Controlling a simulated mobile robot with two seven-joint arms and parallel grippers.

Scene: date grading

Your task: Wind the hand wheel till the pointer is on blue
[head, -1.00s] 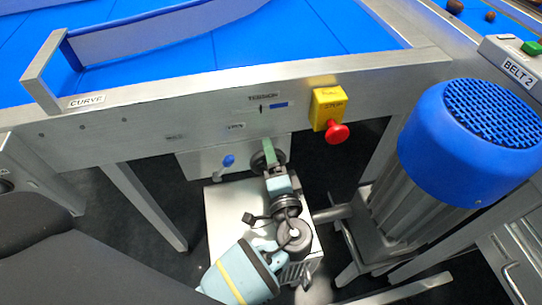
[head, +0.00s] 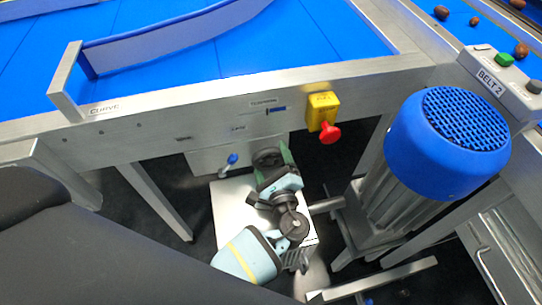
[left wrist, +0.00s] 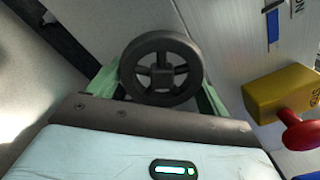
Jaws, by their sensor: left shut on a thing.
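The dark spoked hand wheel (head: 266,156) sits on a grey panel under the belt frame. It also shows in the left wrist view (left wrist: 161,68). My left gripper (head: 273,163) is shut on the hand wheel, with a green finger on each side of it in the left wrist view (left wrist: 159,88). On the frame above is the tension scale with a blue mark (head: 277,109). The thin dark pointer (head: 267,112) stands just left of the blue mark, close to its edge; whether it touches is too small to tell. My right gripper is not in view.
A yellow box with a red stop button (head: 330,132) is right of the scale. A blue-handled lever (head: 232,159) is left of the wheel. A large blue-capped motor (head: 447,145) stands at the right. Blue belts run behind the frame.

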